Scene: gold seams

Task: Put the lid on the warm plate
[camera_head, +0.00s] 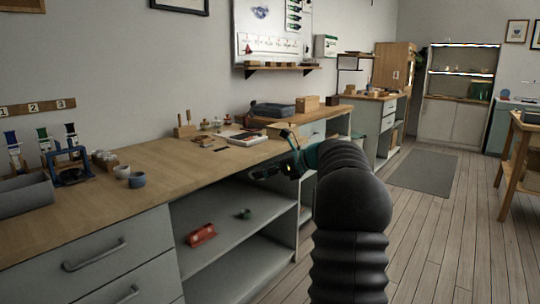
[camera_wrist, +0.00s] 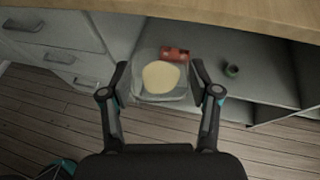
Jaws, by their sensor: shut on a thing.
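My gripper (camera_wrist: 162,84) is shut on a see-through, squarish piece with a pale yellow round middle, which looks like the lid (camera_wrist: 160,77). The piece sits between both fingertips in the wrist view. In the head view my gripper (camera_head: 274,171) is in front of the bench's open shelves, near the height of the bench top edge, and the held piece cannot be made out there. I cannot pick out the warm plate for certain in either view.
The wooden bench top (camera_head: 165,160) has bare room in front. On it are small cups (camera_head: 137,179), a blue stand (camera_head: 72,165), a grey bin (camera_head: 22,196) and a dark case (camera_head: 272,110). A red object (camera_head: 201,235) lies on the shelf below.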

